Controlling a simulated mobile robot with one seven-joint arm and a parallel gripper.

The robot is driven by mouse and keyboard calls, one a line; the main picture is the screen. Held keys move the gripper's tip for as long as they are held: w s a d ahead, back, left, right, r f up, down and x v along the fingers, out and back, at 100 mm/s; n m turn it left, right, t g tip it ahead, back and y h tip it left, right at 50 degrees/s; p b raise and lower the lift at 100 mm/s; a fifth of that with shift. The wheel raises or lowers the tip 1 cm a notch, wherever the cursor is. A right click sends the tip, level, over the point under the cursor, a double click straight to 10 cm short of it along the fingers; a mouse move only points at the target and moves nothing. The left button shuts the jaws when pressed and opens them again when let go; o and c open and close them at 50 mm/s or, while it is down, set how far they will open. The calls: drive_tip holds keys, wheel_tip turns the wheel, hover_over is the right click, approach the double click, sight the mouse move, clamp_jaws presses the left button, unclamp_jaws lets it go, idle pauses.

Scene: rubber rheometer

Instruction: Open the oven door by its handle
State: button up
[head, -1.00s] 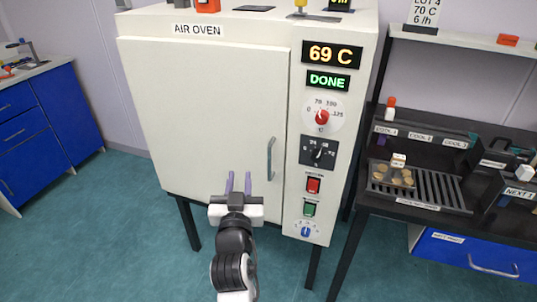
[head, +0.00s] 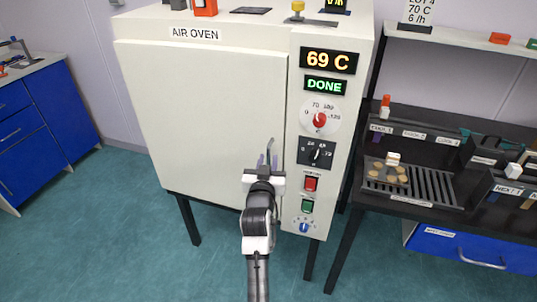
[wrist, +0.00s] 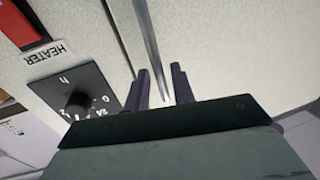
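The air oven's white door (head: 205,110) is shut, flush with the cabinet front. Its grey vertical bar handle (head: 270,147) is at the door's right edge, partly hidden by my gripper in the head view. My gripper (head: 267,162) is at the handle's lower part with its two purple-grey fingers apart. In the wrist view, the handle bar (wrist: 149,40) runs down between the open fingers (wrist: 160,88). A gap shows on either side of the bar, and the fingers are not closed on it.
The oven's control panel (head: 319,150), with display, knobs and switches, is just right of the handle. A black bench (head: 355,200) with racks stands further right, a blue cabinet (head: 60,110) at far left. The floor left of the oven is clear.

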drive_tip(key=shift+w+d, duration=0.15)
drive_tip(key=shift+w, duration=0.65)
drive_tip(key=shift+c, duration=0.3)
clamp_jaws()
